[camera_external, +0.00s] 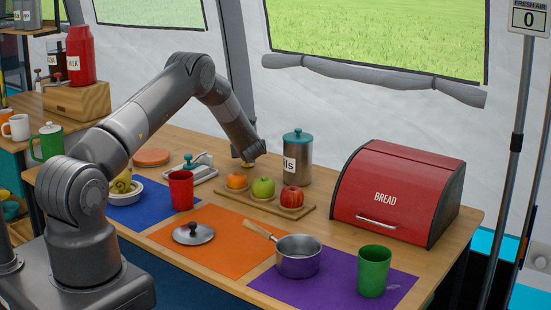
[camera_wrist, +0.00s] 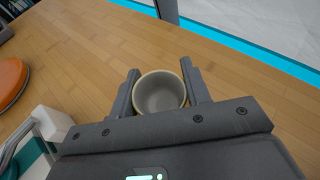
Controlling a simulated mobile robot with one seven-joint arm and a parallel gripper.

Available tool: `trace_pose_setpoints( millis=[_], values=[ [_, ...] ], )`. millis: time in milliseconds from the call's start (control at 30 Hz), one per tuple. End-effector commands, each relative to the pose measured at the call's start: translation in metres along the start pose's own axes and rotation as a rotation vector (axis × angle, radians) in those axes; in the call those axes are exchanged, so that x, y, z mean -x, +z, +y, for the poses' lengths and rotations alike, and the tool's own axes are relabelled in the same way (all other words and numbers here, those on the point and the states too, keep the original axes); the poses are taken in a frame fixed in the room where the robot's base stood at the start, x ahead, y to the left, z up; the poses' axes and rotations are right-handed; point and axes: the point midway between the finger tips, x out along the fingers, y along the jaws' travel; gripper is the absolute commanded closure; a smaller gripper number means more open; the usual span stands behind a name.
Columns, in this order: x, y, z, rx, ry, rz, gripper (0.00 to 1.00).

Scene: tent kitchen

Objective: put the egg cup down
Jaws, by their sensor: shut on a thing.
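My gripper (camera_wrist: 159,92) is shut on the egg cup (camera_wrist: 158,91), a small round cup with a pale grey inside and a tan rim. In the wrist view the cup's mouth faces the camera, with one finger on each side. In the external view my gripper (camera_external: 249,160) is low over the back of the wooden table (camera_external: 197,146), behind the fruit board. Only a small yellowish bit of the cup (camera_external: 247,165) shows there. I cannot tell whether its foot touches the table.
A board (camera_external: 283,214) with three fruits is in front of my gripper. A steel canister (camera_external: 297,165) stands to its right, and a teal-handled device (camera_external: 197,168) to its left. An orange disc (camera_external: 152,156) lies further left. Bare wood surrounds the cup in the wrist view.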

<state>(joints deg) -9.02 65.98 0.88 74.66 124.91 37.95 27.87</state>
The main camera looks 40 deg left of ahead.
Motion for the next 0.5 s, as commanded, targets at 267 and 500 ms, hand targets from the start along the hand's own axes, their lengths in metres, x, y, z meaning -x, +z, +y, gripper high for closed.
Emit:
trace_pose_setpoints(
  millis=[267, 500],
  values=[
    [-0.0010, -0.0027, 0.0004, -0.001, 0.000, 0.001, 0.49],
    [-0.0009, -0.0025, 0.0005, 0.000, 0.001, 0.001, 0.35]
  ],
)
